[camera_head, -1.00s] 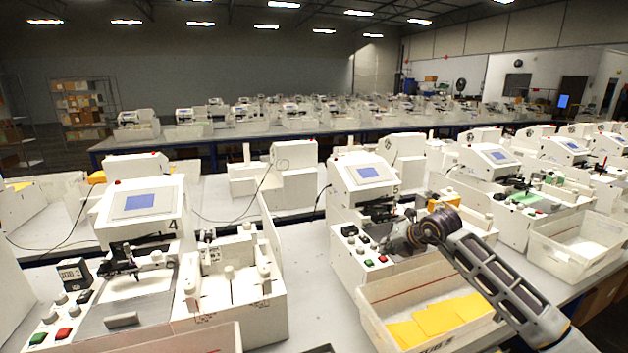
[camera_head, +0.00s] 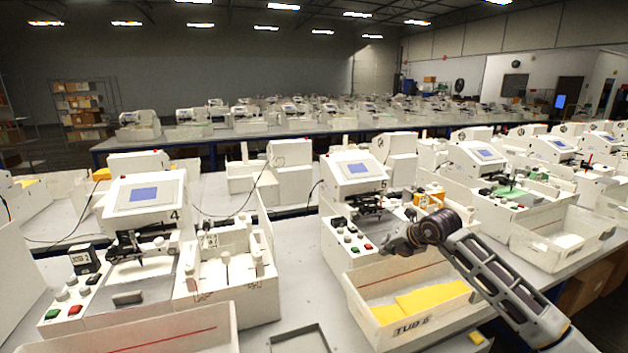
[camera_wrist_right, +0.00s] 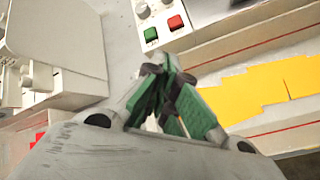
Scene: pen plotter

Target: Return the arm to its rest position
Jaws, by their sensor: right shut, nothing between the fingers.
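My right arm reaches in from the lower right of the head view. Its right gripper (camera_head: 395,247) is above the left rear rim of the white tub (camera_head: 440,318), in front of the white plotter marked 5 (camera_head: 352,190). In the right wrist view the right gripper (camera_wrist_right: 165,92) shows its green-padded fingers together with nothing between them. The tub's yellow sheets (camera_wrist_right: 255,92) lie to the right of the fingers there. My left gripper does not show in either view.
The plotter marked 4 (camera_head: 145,215) stands to the left with its control panel in front. Another white tub (camera_head: 170,330) is at the bottom left. A dark-rimmed tray (camera_head: 300,340) lies between the tubs. More plotters stand to the right and behind.

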